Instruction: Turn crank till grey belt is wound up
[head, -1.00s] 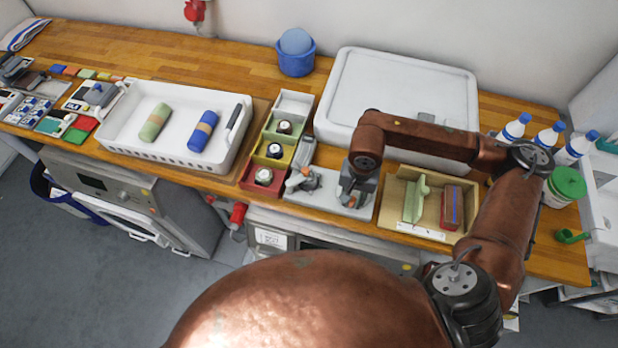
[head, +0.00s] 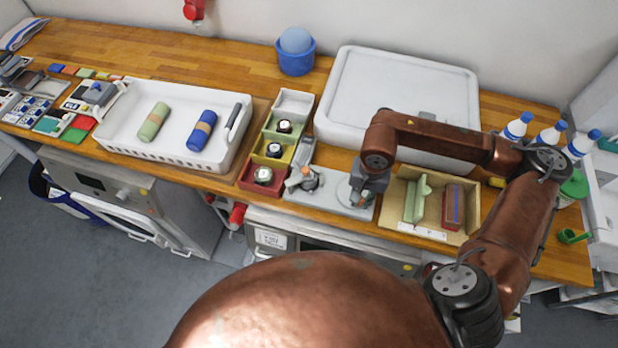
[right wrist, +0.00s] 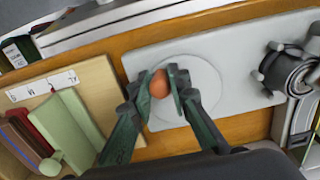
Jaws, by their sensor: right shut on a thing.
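The belt winder is a pale grey plate (head: 328,206) near the front edge of the counter; it also shows in the right wrist view (right wrist: 225,60). A round disc (right wrist: 207,76) lies on it, with an orange-brown crank knob (right wrist: 160,84) standing at the disc's side. My right gripper (head: 358,196) is over the disc, its fingers (right wrist: 160,88) shut on the knob. The grey belt (head: 308,182) is around a spool at the plate's left end; it also shows in the right wrist view (right wrist: 290,72). How much is wound I cannot tell. My left gripper is not in view.
A cardboard box (head: 400,226) with green and red-brown pieces stands right of the plate. Coloured bins (head: 250,188) stand left, and a big white lidded box (head: 400,85) behind. A white basket (head: 120,145) holds two rolls.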

